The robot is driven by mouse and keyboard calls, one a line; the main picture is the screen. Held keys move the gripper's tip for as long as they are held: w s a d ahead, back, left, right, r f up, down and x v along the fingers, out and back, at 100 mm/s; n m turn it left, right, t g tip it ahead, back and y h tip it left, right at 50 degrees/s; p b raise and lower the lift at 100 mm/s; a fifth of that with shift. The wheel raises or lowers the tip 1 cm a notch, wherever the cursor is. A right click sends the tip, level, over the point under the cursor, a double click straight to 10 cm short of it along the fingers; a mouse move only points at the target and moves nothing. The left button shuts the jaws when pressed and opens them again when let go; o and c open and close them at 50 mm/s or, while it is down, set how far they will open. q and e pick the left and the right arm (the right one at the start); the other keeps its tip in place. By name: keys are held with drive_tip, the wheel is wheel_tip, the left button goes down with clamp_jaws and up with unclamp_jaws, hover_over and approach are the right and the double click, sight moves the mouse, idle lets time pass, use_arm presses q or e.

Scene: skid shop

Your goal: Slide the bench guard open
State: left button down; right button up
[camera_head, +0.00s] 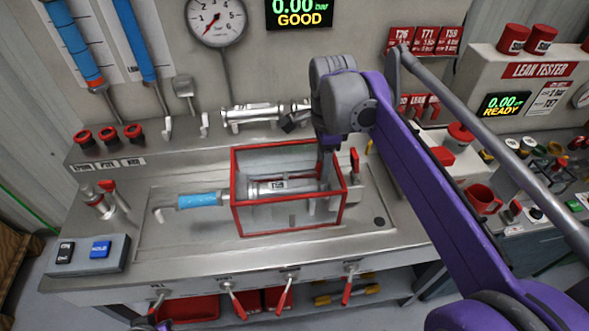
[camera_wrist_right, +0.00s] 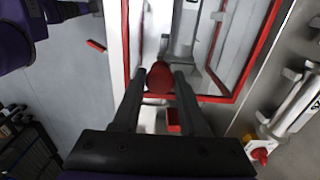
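The bench guard (camera_head: 237,203) is a clear box with a red frame over the middle of the bench. A silver cylinder (camera_head: 282,187) shows inside it. The guard also shows in the right wrist view (camera_wrist_right: 232,60). My right gripper (camera_head: 328,165) reaches down at the guard's right rear part, and its fingertips are partly hidden in the head view. In the right wrist view its two fingers (camera_wrist_right: 160,74) sit on either side of a red knob (camera_wrist_right: 160,78) and appear to touch it.
A blue-sleeved rod (camera_head: 203,201) enters the guard's left side. A red-handled lever (camera_head: 354,160) stands right of the guard. A switch box (camera_head: 88,253) sits at the bench's left end. Red-handled levers (camera_head: 285,295) hang along the front edge. The bench in front of the guard is clear.

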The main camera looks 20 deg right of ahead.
sight(262, 184)
drive_tip(key=c, duration=0.4)
drive_tip(key=shift+w+a, duration=0.25)
drive_tip(key=shift+a, duration=0.6)
drive_tip(key=shift+w+a, duration=0.2)
drive_tip(key=shift+a, duration=0.8)
drive_tip(key=shift+w+a+p, duration=0.2)
drive_tip(key=shift+a+p, duration=0.05)
drive_tip(key=shift+a, duration=0.55)
drive_tip(key=shift+w+a+p, duration=0.2)
drive_tip(key=shift+a+p, duration=0.05)
drive_tip(key=shift+a, duration=0.6)
drive_tip(key=shift+w+a, duration=0.2)
drive_tip(key=shift+a, duration=0.6)
drive_tip(key=shift+w+a, duration=0.2)
drive_tip(key=shift+a, duration=0.7)
drive_tip(key=shift+w+a+p, duration=0.2)
drive_tip(key=shift+a+p, duration=0.05)
drive_tip(key=shift+a, duration=0.55)
drive_tip(key=shift+w+a+p, duration=0.2)
drive_tip(key=shift+a, duration=0.6)
